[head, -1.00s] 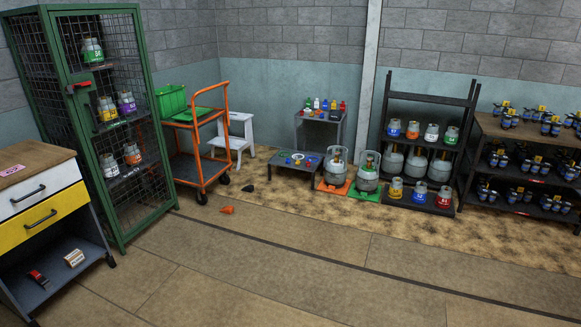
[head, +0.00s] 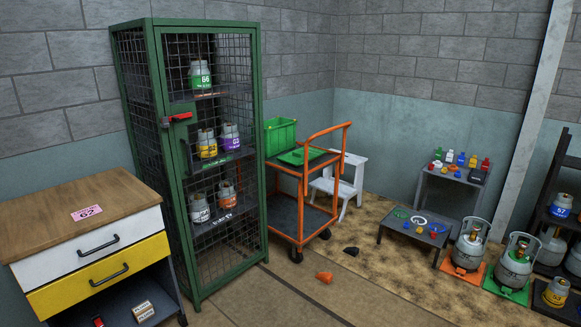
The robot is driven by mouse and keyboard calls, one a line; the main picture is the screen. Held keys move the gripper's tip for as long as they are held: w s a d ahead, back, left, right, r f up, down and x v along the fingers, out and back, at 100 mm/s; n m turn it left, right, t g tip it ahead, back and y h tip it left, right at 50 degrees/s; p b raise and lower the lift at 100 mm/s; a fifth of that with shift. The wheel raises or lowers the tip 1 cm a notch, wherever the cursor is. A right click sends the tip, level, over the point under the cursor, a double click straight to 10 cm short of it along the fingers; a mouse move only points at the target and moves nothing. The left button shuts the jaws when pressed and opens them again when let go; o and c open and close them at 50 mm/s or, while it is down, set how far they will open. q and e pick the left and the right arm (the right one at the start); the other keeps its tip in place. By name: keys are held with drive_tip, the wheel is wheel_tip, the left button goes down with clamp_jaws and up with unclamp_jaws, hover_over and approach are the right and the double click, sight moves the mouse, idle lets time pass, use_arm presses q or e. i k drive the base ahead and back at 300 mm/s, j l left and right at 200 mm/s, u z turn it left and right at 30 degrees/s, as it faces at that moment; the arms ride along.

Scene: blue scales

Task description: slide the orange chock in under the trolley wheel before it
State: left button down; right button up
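The orange chock (head: 325,277) lies on the floor in front of the orange trolley (head: 300,195), a little to the right of its front wheel and apart from it. The nearest trolley wheel (head: 296,255) is dark and stands on the floor near the green cage. A second wheel (head: 325,233) shows farther back on the right. A black chock (head: 351,251) lies on the floor behind and right of the orange one. Neither of my grippers is in view.
A green mesh cage (head: 190,290) with gas canisters stands close left of the trolley. A drawer cabinet (head: 90,230) is at the near left. A white step stool (head: 342,185) stands behind the trolley. A low table (head: 415,229) and cylinders stand right. Floor in front of the chock is clear.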

sight(326, 278)
drive_tip(key=i+j+z, duration=0.1)
drive_tip(key=i, duration=0.5)
drive_tip(key=i+j, duration=0.15)
drive_tip(key=i, duration=0.45)
drive_tip(key=i+j+z, duration=0.15)
drive_tip(key=i, duration=0.4)
